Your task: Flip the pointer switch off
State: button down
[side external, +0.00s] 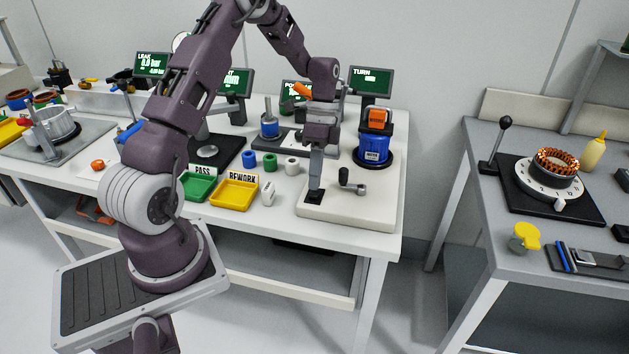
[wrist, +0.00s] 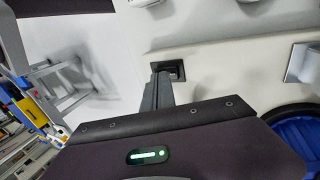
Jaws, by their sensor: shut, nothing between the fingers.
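A small black square switch plate (side external: 313,197) sits on the front left of the cream fixture base (side external: 380,218). It looks like the pointer switch's plate, and the wrist view shows it as a dark square (wrist: 176,66). My gripper (side external: 316,187) points straight down with its fingers shut and nothing held. Its fingertips (wrist: 161,73) are at the plate, in front of part of it. I cannot tell whether they touch the switch. The pointer itself is mostly hidden by the fingers, so its angle cannot be read.
A crank with a black knob (side external: 344,174) stands just right of my gripper on the same base. A blue motor (side external: 373,146) with an orange top is behind. A yellow rework tray (side external: 236,191), green pass tray (side external: 199,186) and white part (side external: 268,194) lie to the left.

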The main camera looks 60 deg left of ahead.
jog(key=shift+s+d+f, duration=0.15)
jog(key=shift+f, duration=0.4)
